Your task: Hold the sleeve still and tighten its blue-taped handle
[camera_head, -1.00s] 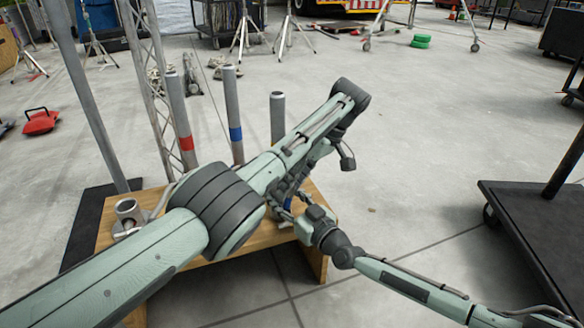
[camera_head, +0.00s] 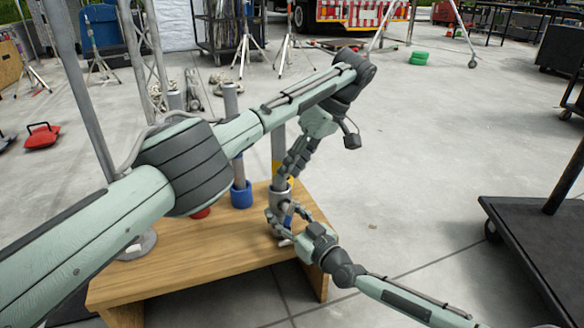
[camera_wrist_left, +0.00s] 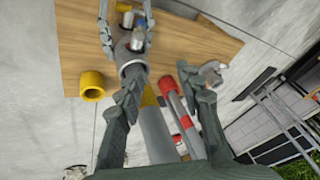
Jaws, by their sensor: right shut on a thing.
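The grey sleeve (camera_wrist_left: 137,46) sits at the right end of a wooden bench (camera_head: 190,258), at the foot of the yellow-taped pole (camera_head: 278,150). Its blue-taped handle (camera_head: 288,219) shows between the fingers of my right gripper (camera_head: 282,222). That gripper is shut on the handle, as far as I can see; it also shows in the left wrist view (camera_wrist_left: 127,30). My left gripper (camera_head: 290,180) points down just above the sleeve, beside the pole. In the left wrist view its fingers (camera_wrist_left: 165,85) are spread, with the pole seen between them. Fingers hide part of the sleeve.
A blue socket (camera_head: 242,196) and a red socket (camera_head: 200,213) stand left on the bench with poles. A yellow socket (camera_wrist_left: 92,86) shows in the left wrist view. A dark cart (camera_head: 535,235) stands at right. Open floor lies between cart and bench.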

